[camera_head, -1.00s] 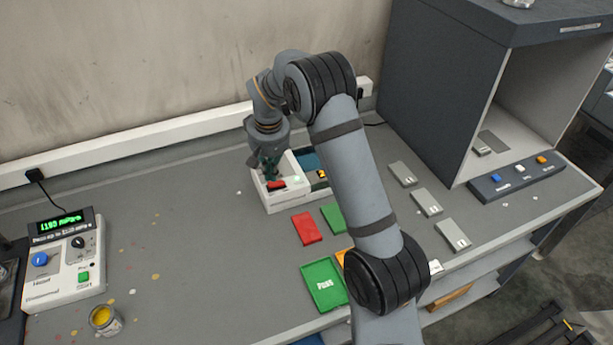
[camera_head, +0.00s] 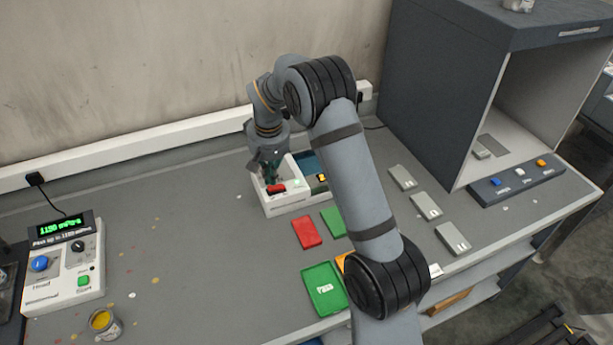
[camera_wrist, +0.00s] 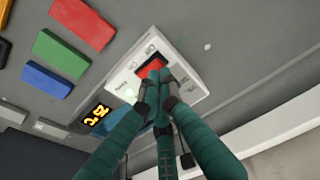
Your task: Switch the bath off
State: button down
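The bath is a white box (camera_head: 290,206) against a dark blue section at the back of the bench. It also shows in the wrist view (camera_wrist: 190,92). A red rocker switch (camera_wrist: 151,68) sits in a dark recess on its white top, and shows in the head view (camera_head: 277,188). An orange temperature display (camera_wrist: 92,120) is lit. My gripper (camera_wrist: 160,78) has its teal fingers together, tips at the edge of the red switch; contact cannot be told. In the head view, my gripper (camera_head: 270,180) points down over the box.
Red (camera_head: 307,232) and green (camera_head: 333,220) blocks and a green tray (camera_head: 324,289) lie in front. Left stand a meter with a green display (camera_head: 62,227) and a yellow paint pot (camera_head: 103,322). Grey plates (camera_head: 427,206) and a dark cabinet (camera_head: 440,95) are right.

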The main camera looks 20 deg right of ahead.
jog(key=shift+f+b, duration=1.1)
jog(key=shift+f, duration=0.05)
dwell(0.8)
jog(key=shift+r, duration=0.1)
jog(key=shift+r+p, duration=2.65)
jog(key=shift+r, duration=0.85)
jog(key=shift+f, duration=0.2)
notch_tip(320, 180, down, 7)
jog(key=b, duration=0.5)
jog(key=shift+s+r, duration=0.1)
jog(key=shift+r, duration=0.15)
